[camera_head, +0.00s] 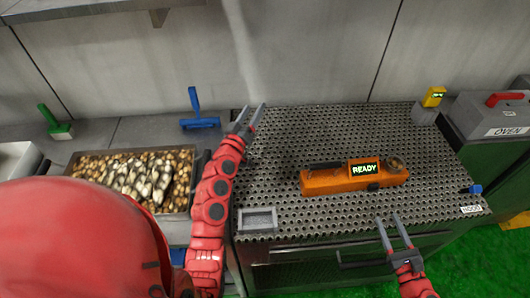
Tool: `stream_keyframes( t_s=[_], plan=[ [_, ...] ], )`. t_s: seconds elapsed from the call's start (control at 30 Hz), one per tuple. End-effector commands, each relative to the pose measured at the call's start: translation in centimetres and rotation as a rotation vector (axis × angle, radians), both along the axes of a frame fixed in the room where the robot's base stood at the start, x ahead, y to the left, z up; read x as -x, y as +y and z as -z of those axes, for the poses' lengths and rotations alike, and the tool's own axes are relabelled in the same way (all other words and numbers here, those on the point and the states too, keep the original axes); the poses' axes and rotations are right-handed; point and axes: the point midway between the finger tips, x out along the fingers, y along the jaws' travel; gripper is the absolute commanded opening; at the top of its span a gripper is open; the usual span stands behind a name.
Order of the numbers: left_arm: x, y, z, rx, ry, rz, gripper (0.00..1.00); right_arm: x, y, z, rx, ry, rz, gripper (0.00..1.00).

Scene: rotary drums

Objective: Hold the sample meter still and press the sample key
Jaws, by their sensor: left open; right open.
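The sample meter (335,182) is an orange, elongated device lying on the perforated metal bench. Its small screen (364,169) reads READY in green. A round part sits at its right end, and a dark strip lies along its left top. I cannot make out which part is the sample key. My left gripper (250,116) is open and empty at the back left of the bench, apart from the meter. My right gripper (391,219) is open and empty near the front edge, in front of the meter's right half and not touching it.
A small metal tray (258,220) sits at the bench's front left. A tray of brown and pale pieces (115,172) stands left of my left arm. A yellow device (433,97) is at the back right, near a grey box marked OVEN (492,118). The bench around the meter is clear.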

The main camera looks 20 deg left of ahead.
Motion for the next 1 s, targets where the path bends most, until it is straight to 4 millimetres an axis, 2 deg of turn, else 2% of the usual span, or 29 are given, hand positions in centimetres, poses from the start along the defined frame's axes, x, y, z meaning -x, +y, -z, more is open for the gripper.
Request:
stream_keyframes(
  t_s=[0.13,0.27,0.37,0.5,0.6,0.73,0.83,1.0],
  plan=[
    [-0.8,-2.5,0.0,-0.04,0.104,0.224,0.62,0.0,0.0,0.0,0.0,0.0,0.0,0.5],
    [0.4,-5.3,-0.3,-0.107,0.173,0.444,0.62,0.0,0.0,0.0,0.0,0.0,0.0,0.5],
    [2.4,-7.4,-0.7,-0.185,0.213,0.622,0.62,0.0,0.0,0.0,0.0,0.0,0.0,0.5],
    [6.4,-9.5,-1.1,-0.31,0.255,0.853,0.62,0.0,0.0,0.0,0.0,0.0,0.0,0.5],
    [9.4,-10.3,-1.1,-0.393,0.277,0.986,0.62,0.0,0.0,0.0,0.0,0.0,0.0,0.5],
    [12.2,-10.7,-1.0,-0.474,0.292,1.101,0.62,0.0,0.0,0.0,0.0,0.0,0.0,0.5],
    [13.4,-10.8,-0.9,-0.508,0.299,1.148,0.62,0.0,0.0,0.0,0.0,0.0,0.0,0.5],
    [13.8,-11.0,-0.8,-0.521,0.301,1.168,0.62,0.0,0.0,0.0,0.0,0.0,0.0,0.5]
  ],
)
